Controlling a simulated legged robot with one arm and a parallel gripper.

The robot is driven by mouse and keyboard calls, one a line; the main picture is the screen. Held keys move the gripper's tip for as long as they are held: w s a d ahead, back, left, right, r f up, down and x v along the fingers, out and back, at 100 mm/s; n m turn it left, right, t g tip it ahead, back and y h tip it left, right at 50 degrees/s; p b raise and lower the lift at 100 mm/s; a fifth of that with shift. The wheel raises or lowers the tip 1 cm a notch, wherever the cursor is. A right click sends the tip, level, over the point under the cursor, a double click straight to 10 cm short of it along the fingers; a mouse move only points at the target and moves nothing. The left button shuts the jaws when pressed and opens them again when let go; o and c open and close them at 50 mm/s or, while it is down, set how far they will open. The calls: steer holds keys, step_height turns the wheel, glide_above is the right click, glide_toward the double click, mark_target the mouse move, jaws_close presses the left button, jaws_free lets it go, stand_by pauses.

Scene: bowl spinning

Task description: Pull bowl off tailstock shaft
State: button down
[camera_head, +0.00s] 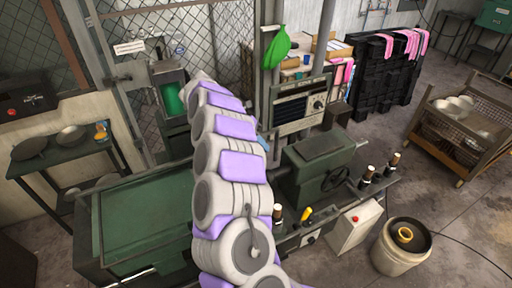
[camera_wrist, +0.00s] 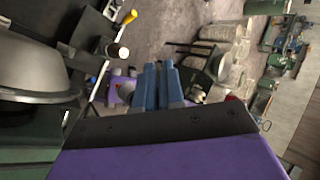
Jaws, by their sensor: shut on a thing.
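A large grey metal bowl (camera_wrist: 35,62) fills the left of the wrist view, its rim turned toward the lower edge. The two blue fingers of my gripper (camera_wrist: 157,84) are close together to the right of the bowl's rim, apart from it in the picture. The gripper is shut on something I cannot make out. In the head view my arm hides the middle of the green lathe, and the bowl and shaft are not visible there. The green tailstock (camera_head: 318,165) with its handwheel (camera_head: 336,179) stands right of my arm.
A table with dark pans (camera_head: 30,148) is at the left. A white bucket (camera_head: 400,262) stands at the lower right, and a wire cart (camera_head: 462,130) with bowls is beyond. Floor is clear between bucket and cart.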

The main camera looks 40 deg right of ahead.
steer(key=shift+s+d+f+b, duration=0.15)
steer(key=shift+s+d+b, duration=0.1)
steer(key=shift+s+b, duration=0.8)
steer(key=shift+s+d+f+b, duration=0.1)
steer(key=shift+s+d+b, duration=0.1)
steer(key=shift+s+b, duration=0.8)
steer(key=s+d+b, duration=0.2)
steer(key=s+b, duration=0.5)
steer(key=s, duration=1.6)
steer(key=shift+d+r, duration=0.2)
steer(key=shift+s, duration=0.1)
